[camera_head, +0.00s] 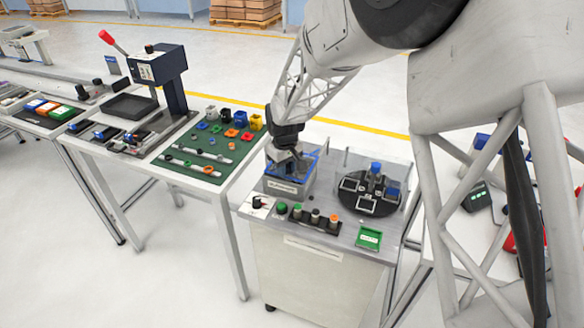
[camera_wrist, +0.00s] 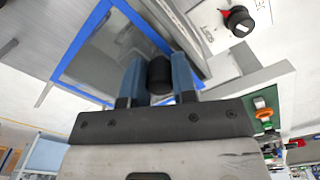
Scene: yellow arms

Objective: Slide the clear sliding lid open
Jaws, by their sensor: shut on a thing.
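The clear sliding lid (camera_wrist: 115,50) has a blue border and lies on top of a grey box (camera_head: 289,184) on the workbench. In the wrist view its clear pane fills the upper left. A black cylindrical knob (camera_wrist: 160,75) stands at the lid's edge. My gripper (camera_wrist: 158,82) is shut on the knob, with one blue-grey finger on each side of it. In the head view my gripper (camera_head: 288,156) is down over the box and hides part of the lid.
A black round fixture (camera_head: 370,192) with blue-topped parts stands right of the box. A green mat (camera_head: 208,150) with small parts lies on the table to the left.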

